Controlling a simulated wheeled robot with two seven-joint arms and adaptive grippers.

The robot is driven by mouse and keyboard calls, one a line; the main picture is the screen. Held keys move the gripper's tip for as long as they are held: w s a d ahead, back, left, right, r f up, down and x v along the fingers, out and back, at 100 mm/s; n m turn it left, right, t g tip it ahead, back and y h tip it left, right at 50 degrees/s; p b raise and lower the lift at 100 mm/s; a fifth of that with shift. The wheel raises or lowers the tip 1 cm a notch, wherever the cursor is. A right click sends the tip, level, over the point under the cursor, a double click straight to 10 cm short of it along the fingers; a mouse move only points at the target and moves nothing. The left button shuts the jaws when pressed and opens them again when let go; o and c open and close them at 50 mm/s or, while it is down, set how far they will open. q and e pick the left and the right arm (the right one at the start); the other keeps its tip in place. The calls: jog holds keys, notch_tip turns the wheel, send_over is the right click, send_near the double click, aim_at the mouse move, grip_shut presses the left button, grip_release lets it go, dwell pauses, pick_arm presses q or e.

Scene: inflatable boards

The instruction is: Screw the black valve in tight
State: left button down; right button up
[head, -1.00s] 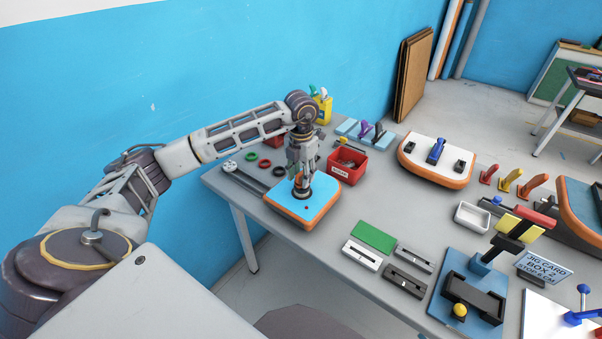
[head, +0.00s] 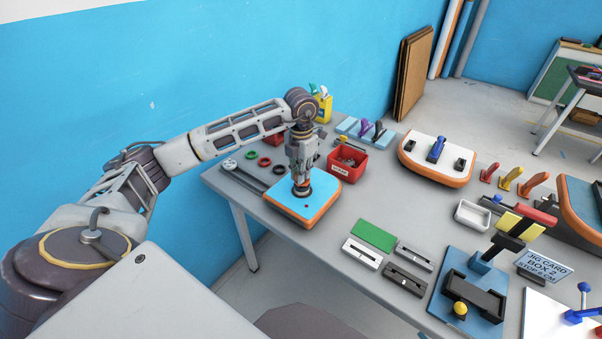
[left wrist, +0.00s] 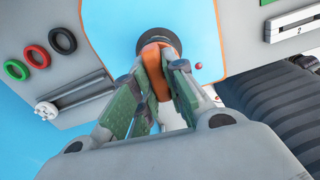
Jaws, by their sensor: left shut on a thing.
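The board sample (head: 330,190) has a blue top and an orange edge and lies on the grey table. The black valve (left wrist: 184,48) shows as a dark round rim on its blue face in the left wrist view. In the head view, my left gripper (head: 302,184) points straight down over it and hides most of it. In the left wrist view, my left gripper (left wrist: 158,78) is shut on an orange piece (left wrist: 155,68) standing over the valve. The thread and seat are hidden, so I cannot tell how deep the valve sits. My right gripper is not in view.
Green, red and black rings (head: 265,161) lie left of the board sample. A red bin (head: 347,164) stands close behind it. A green card (head: 373,235) and jig blocks (head: 362,254) lie to the right. The table's front edge is close to the board.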

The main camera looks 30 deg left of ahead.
pick_arm(q)
jog(key=shift+m, duration=0.8)
jog(key=shift+m+b, duration=0.3)
jog(key=shift+m, duration=0.1)
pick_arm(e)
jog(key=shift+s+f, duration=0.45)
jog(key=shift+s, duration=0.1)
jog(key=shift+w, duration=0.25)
pick_arm(q)
jog(key=shift+m, duration=0.7)
jog(key=shift+a+m+b, duration=0.1)
jog(key=shift+m+b, duration=0.4)
jog(key=shift+m, duration=0.4)
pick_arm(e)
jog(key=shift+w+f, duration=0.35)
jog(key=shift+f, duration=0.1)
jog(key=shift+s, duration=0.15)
